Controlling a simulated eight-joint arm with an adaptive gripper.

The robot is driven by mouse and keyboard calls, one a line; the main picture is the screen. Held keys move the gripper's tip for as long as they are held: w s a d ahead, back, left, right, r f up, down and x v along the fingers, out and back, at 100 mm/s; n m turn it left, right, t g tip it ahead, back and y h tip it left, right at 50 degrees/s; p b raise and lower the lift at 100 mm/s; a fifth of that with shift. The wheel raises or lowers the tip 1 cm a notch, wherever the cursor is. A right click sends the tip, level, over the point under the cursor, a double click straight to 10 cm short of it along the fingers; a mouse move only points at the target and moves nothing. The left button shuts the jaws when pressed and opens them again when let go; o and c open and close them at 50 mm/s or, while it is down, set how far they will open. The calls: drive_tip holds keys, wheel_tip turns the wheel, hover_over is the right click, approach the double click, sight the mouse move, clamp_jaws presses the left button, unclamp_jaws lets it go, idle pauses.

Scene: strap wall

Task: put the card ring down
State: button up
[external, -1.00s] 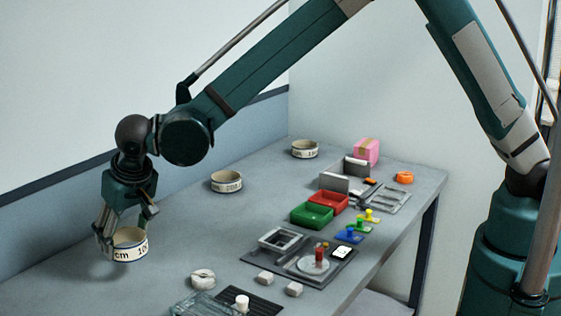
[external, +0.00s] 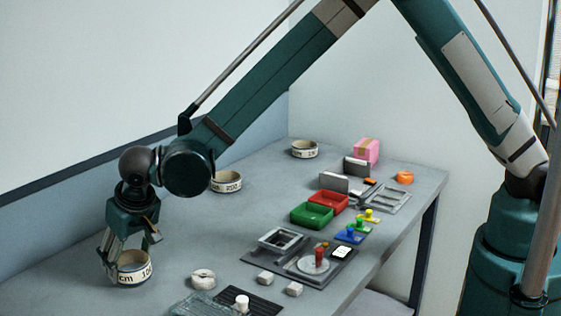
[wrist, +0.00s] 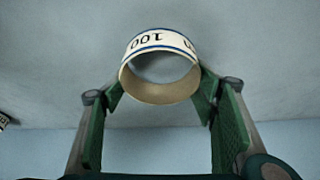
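The card ring (external: 134,268), a short cream-white band with dark "cm" and "100" markings, is upright at the left front of the grey table (external: 60,268). It appears to touch the table top or sit just above it; I cannot tell which. In the wrist view the ring (wrist: 160,42) lies between my green-padded fingertips, which meet its two sides. My gripper (external: 132,262) points down and is shut on the ring; it also shows in the wrist view (wrist: 161,90).
A similar ring marked "200" (external: 228,183) stands farther back, partly behind my arm, and another ring (external: 304,149) stands near the wall. The table left of these is clear.

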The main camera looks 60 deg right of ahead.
drive_tip(key=shift+f, duration=0.5)
drive_tip(key=shift+f, duration=0.2)
drive_tip(key=o, duration=0.7)
drive_tip(key=shift+c, duration=0.2)
drive_tip(key=shift+r, duration=0.15)
drive_tip(key=v, duration=1.2)
drive_tip(key=shift+p, duration=0.4)
drive_tip(key=shift+d+r, duration=0.1)
drive_tip(key=shift+r, duration=0.05)
